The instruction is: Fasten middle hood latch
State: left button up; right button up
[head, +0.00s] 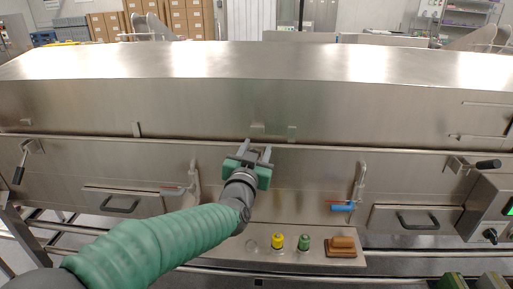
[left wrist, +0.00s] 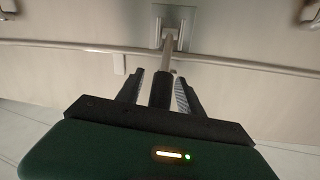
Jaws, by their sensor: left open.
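The middle hood latch shows best in the left wrist view: a black handle grip (left wrist: 161,90) with a metal rod (left wrist: 168,56) running up from it across the hood seam. The rod's top end overlaps a small metal catch (left wrist: 170,36) on the hood; I cannot tell whether it is hooked. In the head view the catch (head: 258,127) shows on the hood, but the handle is hidden behind my gripper. My left gripper (head: 255,149) is open, its fingers (left wrist: 160,78) on either side of the black grip. Contact with it is unclear. My right gripper is not in view.
A left latch (head: 20,168) hangs handle down; a right latch (head: 473,164) has its handle pointing right. Two valves, one with a blue handle (head: 342,208), flank the middle.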

pick_arm(q)
grip_shut()
dwell(1.4)
